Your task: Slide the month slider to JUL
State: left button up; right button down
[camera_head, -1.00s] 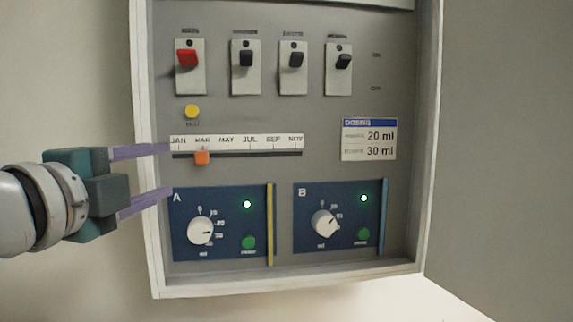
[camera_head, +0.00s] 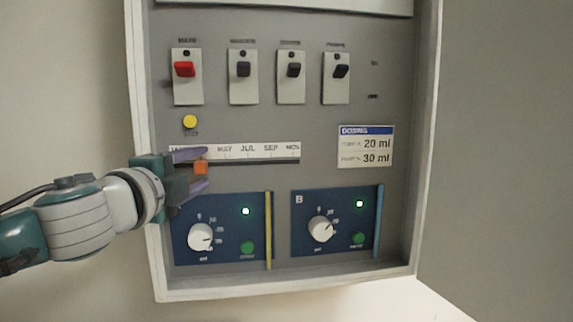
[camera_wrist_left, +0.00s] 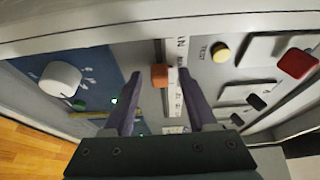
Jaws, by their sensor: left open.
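The month slider is an orange knob (camera_head: 201,167) on a dark horizontal track (camera_head: 255,161) under a white month scale (camera_head: 260,151). The knob sits left of the MAY label, near where MAR was readable earlier; JUL is further right. My left gripper (camera_head: 198,169) is open, with its purple fingers above and below the knob. In the left wrist view, the orange knob (camera_wrist_left: 159,76) lies between the two fingers but beyond their tips, with gaps at both sides. The fingers hide the scale's left end in the head view. My right gripper is not in view.
A yellow button (camera_head: 190,121) is just above the scale. A red switch (camera_head: 184,69) and several black switches are higher up. Pump panels A (camera_head: 222,250) and B (camera_head: 337,247) with dials lie below. The cabinet's raised frame (camera_head: 142,100) borders the left side.

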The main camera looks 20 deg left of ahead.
pick_arm(q)
grip_shut()
dwell(0.4)
jog(key=shift+d, duration=0.1)
dwell(0.9)
